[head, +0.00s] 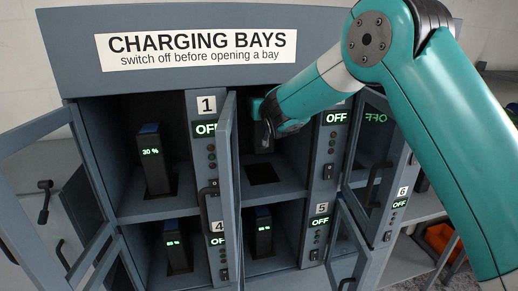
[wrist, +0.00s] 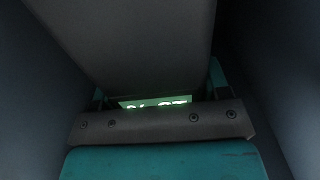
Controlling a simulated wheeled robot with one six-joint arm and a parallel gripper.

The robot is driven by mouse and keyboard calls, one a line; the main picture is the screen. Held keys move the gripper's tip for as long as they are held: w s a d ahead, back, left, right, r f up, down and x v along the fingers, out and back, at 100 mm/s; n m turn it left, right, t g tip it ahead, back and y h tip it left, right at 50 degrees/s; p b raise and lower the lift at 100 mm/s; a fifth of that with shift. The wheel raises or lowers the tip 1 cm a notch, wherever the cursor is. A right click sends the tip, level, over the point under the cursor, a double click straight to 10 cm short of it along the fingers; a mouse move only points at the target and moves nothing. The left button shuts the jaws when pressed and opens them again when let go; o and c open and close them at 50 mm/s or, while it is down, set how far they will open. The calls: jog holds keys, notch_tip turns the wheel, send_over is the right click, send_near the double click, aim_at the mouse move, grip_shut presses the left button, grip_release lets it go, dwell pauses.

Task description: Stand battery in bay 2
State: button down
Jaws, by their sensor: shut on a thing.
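The charging cabinet has open bays. The top middle bay (head: 285,168) has a dark square socket (head: 262,174) in its floor, with nothing standing in it. Its number plate is hidden by my arm; the panel to its right reads OFF. My gripper (head: 266,132) is inside this bay, above and near the socket. In the wrist view it is shut on a dark grey battery (wrist: 125,35), whose lit green display (wrist: 155,103) is partly covered by the gripper. In the head view the battery is hard to tell from the dark gripper. Its lower end is not clearly visible.
An open glazed door (head: 228,165) stands at the left of this bay, close to my arm. Batteries stand in bay 1 (head: 153,165) and in the lower bays (head: 174,250) (head: 264,238). Other open doors (head: 372,150) (head: 345,255) stick out at the right.

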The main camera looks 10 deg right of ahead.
aim_at(263, 132)
notch_tip(263, 132, down, 9)
jog(key=p, duration=0.3)
jog(key=shift+r+p, duration=0.2)
jog(key=shift+p, duration=0.1)
jog(key=shift+f, duration=0.2)
jog(key=shift+f+b, duration=0.2)
jog(key=shift+b, duration=0.1)
jog(key=shift+c, duration=0.6)
grip_release()
jog(key=shift+f, duration=0.15)
